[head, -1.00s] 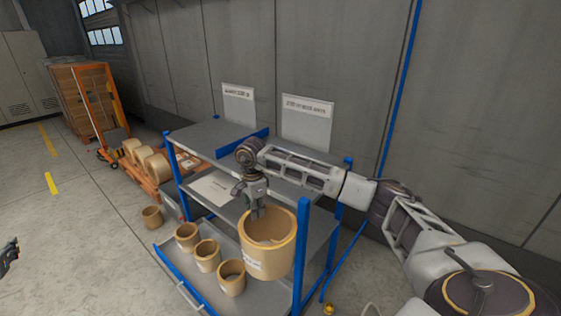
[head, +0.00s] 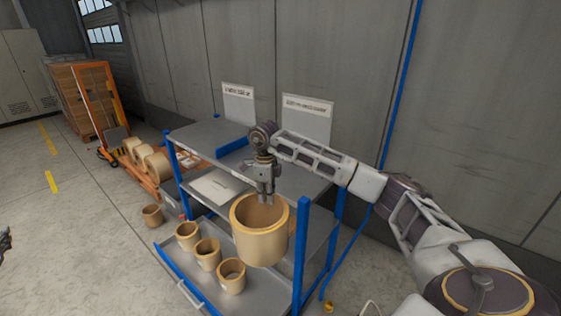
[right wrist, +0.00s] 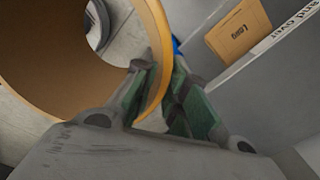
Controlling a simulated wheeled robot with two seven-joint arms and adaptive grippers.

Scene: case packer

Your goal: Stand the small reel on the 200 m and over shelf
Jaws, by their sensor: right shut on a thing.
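A tan, hollow reel (head: 262,248) hangs from my right gripper (head: 267,198), in front of the shelf rack, with its open end up. My right gripper is shut on its rim; the right wrist view also shows the reel wall (right wrist: 60,90) between the green-padded fingers. Two sign boards stand at the back of the rack's top: a left sign (head: 238,105) and a right sign (head: 307,120), their print too small to read surely. A shelf-edge label (right wrist: 285,32) in the right wrist view reads "and over". Only a dark bit of my left gripper (head: 4,243) shows at the left edge.
Several smaller tan reels (head: 208,253) stand on the rack's low tray (head: 178,262), and one reel (head: 152,215) on the floor. A blue post (head: 300,255) rises just right of the held reel. A blue divider (head: 231,145) splits the top shelf (head: 195,134).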

